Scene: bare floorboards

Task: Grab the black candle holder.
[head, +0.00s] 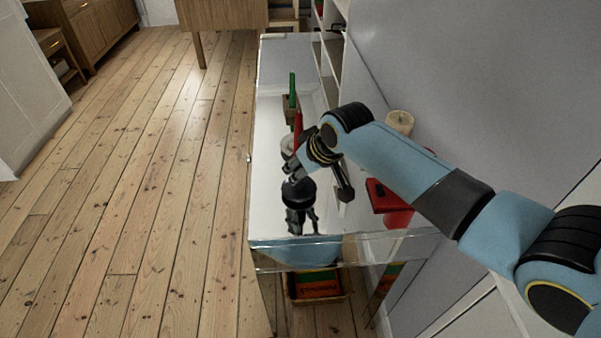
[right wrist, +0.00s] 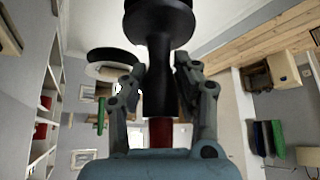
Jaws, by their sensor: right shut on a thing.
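The black candle holder (right wrist: 158,60) is between the two fingers of my right gripper (right wrist: 158,90) in the right wrist view, with its narrow stem between the pads and its wide, round end beyond the fingertips. In the head view the black candle holder (head: 298,192) shows as a dark round piece at the end of my right gripper (head: 299,177), over the glossy table. A dark reflection lies below it, and I cannot tell whether it touches the surface. My right gripper is shut on its stem. My left gripper is in neither view.
The glossy mirror-like table (head: 268,215) has a green upright piece (head: 292,88) and a red candle (head: 298,124) farther back. A cream candle (head: 400,121) and a red object (head: 385,196) stand on the right, near my forearm and the wall. Open floorboards (head: 170,160) lie to the left.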

